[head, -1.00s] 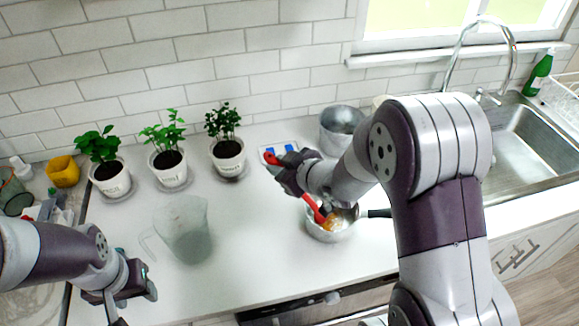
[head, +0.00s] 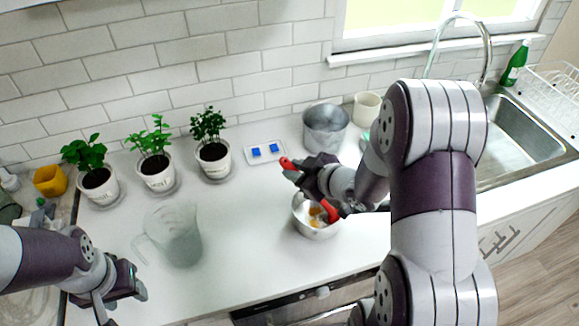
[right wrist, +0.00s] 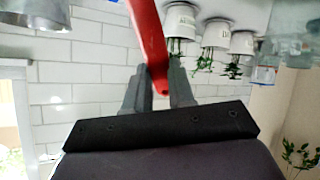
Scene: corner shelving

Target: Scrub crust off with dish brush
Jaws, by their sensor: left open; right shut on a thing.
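A small metal pan (head: 318,234) stands on the white counter, with orange-brown crust (head: 316,215) inside it. My right gripper (head: 301,171) is above the pan, shut on the red dish brush. The brush's red upper end (head: 287,163) sticks out to the left of the fingers. Its red lower part (head: 331,210) is at the pan's right side; whether it touches the crust cannot be told. In the right wrist view the red brush handle (right wrist: 149,35) runs between the fingers. My left gripper (head: 130,290) is open and empty at the counter's lower left.
A clear jug (head: 175,238) stands left of the pan. A larger metal pot (head: 326,130), a cream cup (head: 367,107) and a white tray with blue pieces (head: 252,157) are behind. Potted plants (head: 157,172) line the wall. The sink (head: 525,140) is at right.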

